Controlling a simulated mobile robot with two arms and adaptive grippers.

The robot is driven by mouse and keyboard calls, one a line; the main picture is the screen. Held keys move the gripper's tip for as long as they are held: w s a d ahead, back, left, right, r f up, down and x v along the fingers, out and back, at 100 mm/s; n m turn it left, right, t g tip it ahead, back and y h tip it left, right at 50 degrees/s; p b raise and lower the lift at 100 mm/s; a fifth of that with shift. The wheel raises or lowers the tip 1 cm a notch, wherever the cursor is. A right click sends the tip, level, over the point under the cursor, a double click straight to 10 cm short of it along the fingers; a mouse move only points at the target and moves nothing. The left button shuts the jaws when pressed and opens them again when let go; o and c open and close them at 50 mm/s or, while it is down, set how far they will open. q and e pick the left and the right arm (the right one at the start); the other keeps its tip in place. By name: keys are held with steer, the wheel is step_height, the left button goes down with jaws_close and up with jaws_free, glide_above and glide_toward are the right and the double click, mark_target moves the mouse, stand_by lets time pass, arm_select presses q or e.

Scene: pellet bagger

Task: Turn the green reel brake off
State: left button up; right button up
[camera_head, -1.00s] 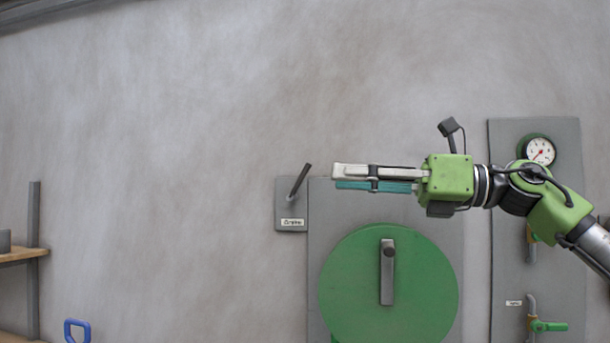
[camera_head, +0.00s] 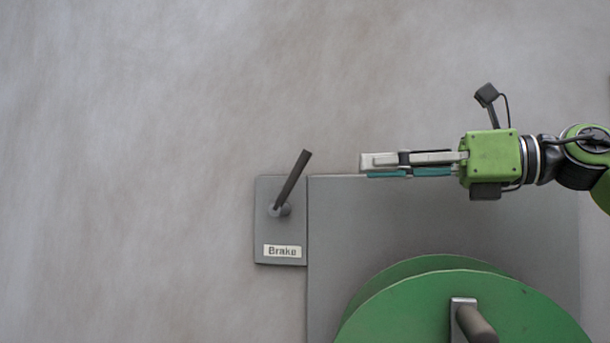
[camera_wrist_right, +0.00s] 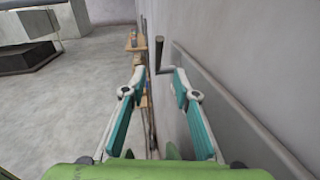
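The brake lever (camera_head: 292,180) is a dark rod on a grey plate (camera_head: 266,228) labelled "Brake", tilted up and to the right from its pivot. The green reel (camera_head: 450,305) with a crank handle (camera_head: 477,325) is below and right of it. My right gripper (camera_head: 364,163) is to the right of the lever, apart from it, pointing left. In the right wrist view, the right gripper (camera_wrist_right: 160,82) has its fingers spread and empty, with the lever (camera_wrist_right: 159,52) beyond the fingertips. My left gripper is not in view.
A large grey panel (camera_head: 400,225) stands behind the reel on the wall (camera_head: 130,150). The wall left of the brake plate is bare. In the right wrist view, a wooden shelf (camera_wrist_right: 134,43) stands along the wall beyond the lever, and open floor (camera_wrist_right: 60,110) lies to the left.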

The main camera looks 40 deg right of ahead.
mark_target(298, 169)
steer(key=p+x, duration=0.5)
steer(key=x, duration=0.8)
steer(key=shift+a+r+p, duration=0.15)
steer(key=shift+p, duration=0.25)
steer(key=shift+w+a, duration=0.15)
steer(key=shift+w, duration=0.1)
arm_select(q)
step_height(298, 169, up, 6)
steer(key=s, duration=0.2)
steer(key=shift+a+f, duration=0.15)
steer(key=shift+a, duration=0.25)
arm_select(e)
steer(key=shift+c, duration=0.4)
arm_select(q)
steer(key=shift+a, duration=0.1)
arm_select(e)
jaws_close()
